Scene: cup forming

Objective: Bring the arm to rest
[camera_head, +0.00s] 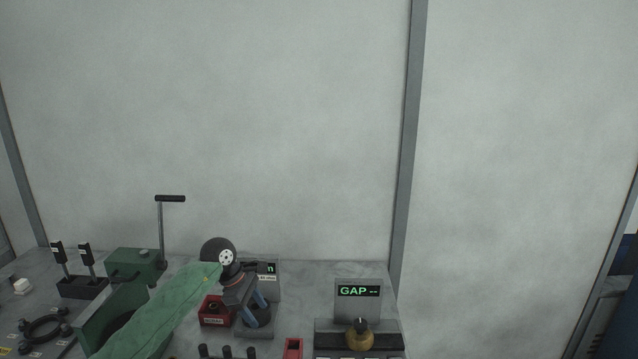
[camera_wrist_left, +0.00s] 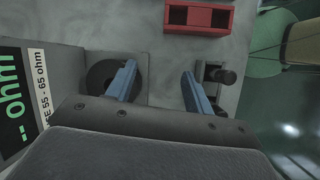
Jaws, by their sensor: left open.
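My left gripper (camera_head: 256,302) reaches in over the bench at the end of my green left arm, near a display unit. In the left wrist view, my left gripper (camera_wrist_left: 157,82) is open, with two blue fingers apart and nothing between them. A dark round piece (camera_wrist_left: 102,75) lies beside and partly behind the left finger in that view. A small dark clamp-like fitting (camera_wrist_left: 218,78) sits beside the right finger. I cannot tell whether either finger touches them. My right gripper is not in view.
A red box (camera_head: 213,311) stands close to the gripper; a red tray also shows in the left wrist view (camera_wrist_left: 198,17). A green press with a lever (camera_head: 135,264) stands at the left. A GAP display (camera_head: 358,292) with a brass part (camera_head: 360,336) stands at the right.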

